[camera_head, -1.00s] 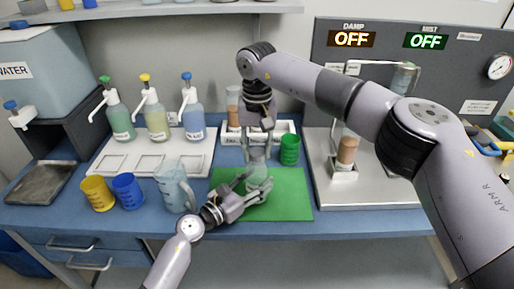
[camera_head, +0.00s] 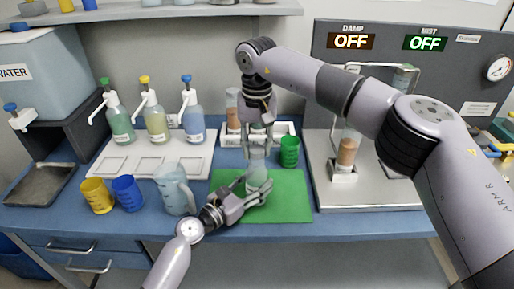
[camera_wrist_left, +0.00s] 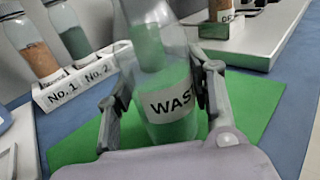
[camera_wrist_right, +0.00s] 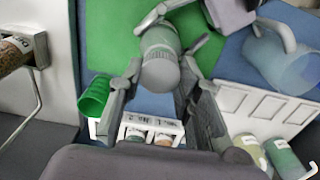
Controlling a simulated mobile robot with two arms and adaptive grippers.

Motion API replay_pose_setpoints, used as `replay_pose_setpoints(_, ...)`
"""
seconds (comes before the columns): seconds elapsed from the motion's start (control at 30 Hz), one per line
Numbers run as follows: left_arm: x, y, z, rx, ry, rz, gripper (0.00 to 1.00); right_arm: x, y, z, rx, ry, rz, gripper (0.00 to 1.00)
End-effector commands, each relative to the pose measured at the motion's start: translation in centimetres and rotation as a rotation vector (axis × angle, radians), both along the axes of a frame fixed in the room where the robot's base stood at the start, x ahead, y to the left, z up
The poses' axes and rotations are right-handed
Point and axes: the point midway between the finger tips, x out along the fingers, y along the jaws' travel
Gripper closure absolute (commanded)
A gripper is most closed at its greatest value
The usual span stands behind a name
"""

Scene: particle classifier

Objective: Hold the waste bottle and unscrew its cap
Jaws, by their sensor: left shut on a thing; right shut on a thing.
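The clear waste bottle (camera_head: 257,176) stands upright on the green mat (camera_head: 292,205). Its label, partly readable as "WAS", faces the left wrist camera (camera_wrist_left: 172,101). My left gripper (camera_head: 256,189) is shut around the bottle's lower body, with a finger on each side. My right gripper (camera_head: 258,147) comes down from above and is shut on the bottle's top. In the right wrist view the round greyish cap (camera_wrist_right: 160,74) sits between its fingertips, on the bottle. The cap is mostly hidden by the fingers in the head view.
A green cup (camera_head: 289,152) stands close right of the bottle. A blue-grey jug (camera_head: 174,190), a blue cup (camera_head: 127,192) and a yellow cup (camera_head: 97,195) stand left of the mat. A white rack (camera_wrist_left: 85,82) of bottles is behind. A metal-plated machine (camera_head: 370,196) is at right.

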Motion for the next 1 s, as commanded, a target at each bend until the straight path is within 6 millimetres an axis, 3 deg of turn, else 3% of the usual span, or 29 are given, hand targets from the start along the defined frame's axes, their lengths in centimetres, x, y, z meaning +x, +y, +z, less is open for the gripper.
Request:
replay_pose_setpoints(0.57,0.0,0.0,-0.1,0.002,0.001,0.001,1.00,0.0,0.0,1.0,0.000,-0.001,0.000,1.00)
replay_pose_setpoints(0.83,0.0,0.0,-0.1,0.002,0.001,0.001,1.00,0.0,0.0,4.0,0.000,-0.003,-0.001,1.00)
replay_pose_setpoints(1.0,0.0,0.0,-0.1,0.002,0.001,0.001,1.00,0.0,0.0,4.7,-0.001,0.000,0.000,1.00)
